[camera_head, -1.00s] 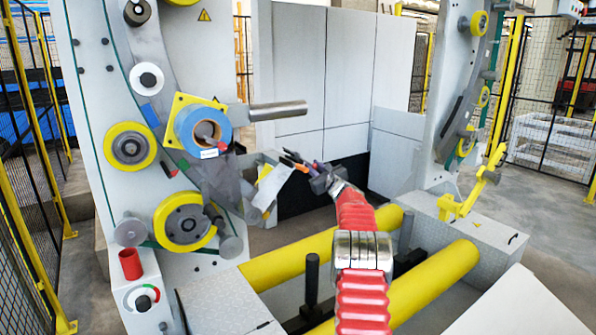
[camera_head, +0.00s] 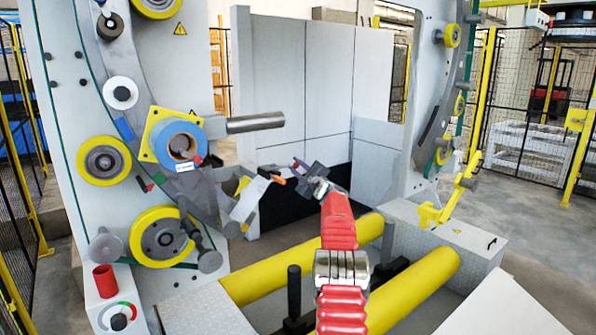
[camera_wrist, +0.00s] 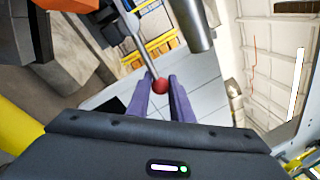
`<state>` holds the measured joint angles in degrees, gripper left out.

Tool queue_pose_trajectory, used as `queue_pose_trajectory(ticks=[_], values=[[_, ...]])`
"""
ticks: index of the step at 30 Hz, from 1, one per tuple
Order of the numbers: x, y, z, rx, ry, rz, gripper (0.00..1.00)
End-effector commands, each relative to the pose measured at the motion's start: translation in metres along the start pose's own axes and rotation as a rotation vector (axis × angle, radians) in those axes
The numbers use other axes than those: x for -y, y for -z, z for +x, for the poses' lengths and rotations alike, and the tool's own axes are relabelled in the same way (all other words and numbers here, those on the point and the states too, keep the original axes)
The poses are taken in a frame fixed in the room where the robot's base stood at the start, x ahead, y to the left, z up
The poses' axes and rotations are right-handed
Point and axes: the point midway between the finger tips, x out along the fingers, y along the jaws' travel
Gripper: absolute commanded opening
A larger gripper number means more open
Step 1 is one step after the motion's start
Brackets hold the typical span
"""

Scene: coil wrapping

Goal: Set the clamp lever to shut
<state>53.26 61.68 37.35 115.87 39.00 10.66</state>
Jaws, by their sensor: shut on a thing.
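The clamp lever shows in the wrist view as a thin grey rod ending in a red ball knob (camera_wrist: 161,87). The knob sits between the two purple fingertips of my gripper (camera_wrist: 161,90), which is shut on it. In the head view my gripper (camera_head: 299,167) is right of the blue roll (camera_head: 181,146) on its yellow plate. The knob is too small to make out between the fingers there, and I cannot tell where the lever's rod joins the machine.
A grey cylindrical bar (camera_head: 255,123) sticks out above my gripper. An orange-ended part (camera_head: 278,180) is just left of and below the fingers. Two yellow rollers (camera_head: 290,262) lie low in front. A red cup (camera_head: 104,281) stands at the lower left.

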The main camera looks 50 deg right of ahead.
Motion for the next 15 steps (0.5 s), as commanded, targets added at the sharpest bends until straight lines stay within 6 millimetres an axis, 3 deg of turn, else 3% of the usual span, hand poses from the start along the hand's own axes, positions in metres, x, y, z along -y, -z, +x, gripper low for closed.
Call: queue_pose_trajectory(ticks=[15], values=[[0.0055, -0.0052, -0.0001, 0.018, 0.0, -0.058, 0.0]])
